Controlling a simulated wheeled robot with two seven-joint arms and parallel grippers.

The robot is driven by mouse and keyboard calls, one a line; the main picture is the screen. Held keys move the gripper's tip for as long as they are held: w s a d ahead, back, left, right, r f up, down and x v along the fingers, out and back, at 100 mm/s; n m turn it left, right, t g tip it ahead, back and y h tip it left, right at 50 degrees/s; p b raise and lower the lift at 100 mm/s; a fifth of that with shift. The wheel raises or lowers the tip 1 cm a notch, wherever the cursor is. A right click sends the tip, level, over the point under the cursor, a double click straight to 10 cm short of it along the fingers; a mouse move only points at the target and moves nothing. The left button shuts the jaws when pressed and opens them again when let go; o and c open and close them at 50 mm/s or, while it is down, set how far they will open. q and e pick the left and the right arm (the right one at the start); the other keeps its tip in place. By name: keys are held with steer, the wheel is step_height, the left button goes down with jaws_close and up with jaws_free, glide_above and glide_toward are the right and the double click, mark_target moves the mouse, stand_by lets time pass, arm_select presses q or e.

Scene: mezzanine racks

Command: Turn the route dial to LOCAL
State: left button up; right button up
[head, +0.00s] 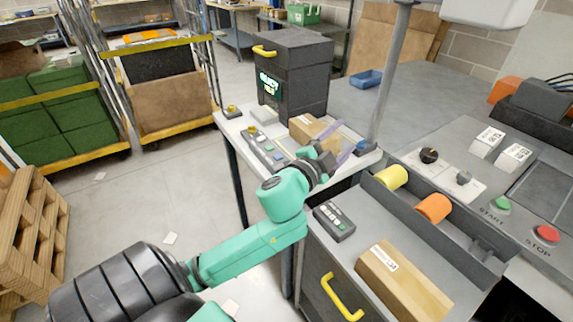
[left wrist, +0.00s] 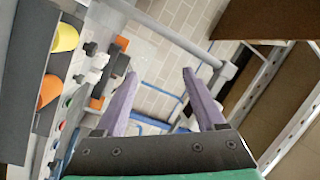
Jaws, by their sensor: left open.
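On the grey panel at the right of the head view, a black dial knob (head: 428,155) and a smaller grey knob (head: 463,177) sit on a pale plate. Their markings are too small to read, so I cannot tell which is the route dial or where it points. My left gripper (head: 338,152) is open and empty, left of the knobs and apart from them, over the side table by a cardboard box. Its two purple fingers also show spread in the left wrist view (left wrist: 158,88). My right gripper is not in view.
A yellow roll (head: 391,177) and an orange roll (head: 433,207) lie in a dark trough before the panel. A green START button (head: 501,204) and red STOP button (head: 546,234) are right of the knobs. A grey post (head: 390,75) rises beyond my gripper.

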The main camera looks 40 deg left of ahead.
arm_select(q)
steer(key=d+r+m+g+h, duration=0.1)
steer(key=d+r+m+h, duration=0.8)
steer(key=m+h, duration=0.45)
steer(key=m+g+y, duration=1)
steer(key=g+y, duration=0.3)
steer(key=y, duration=0.1)
glide_toward(287, 164)
steer(key=p+x, duration=0.1)
steer(key=x, duration=0.7)
steer(key=shift+w+f, duration=0.2)
steer(key=shift+f, duration=0.15)
steer(key=shift+c, duration=0.3)
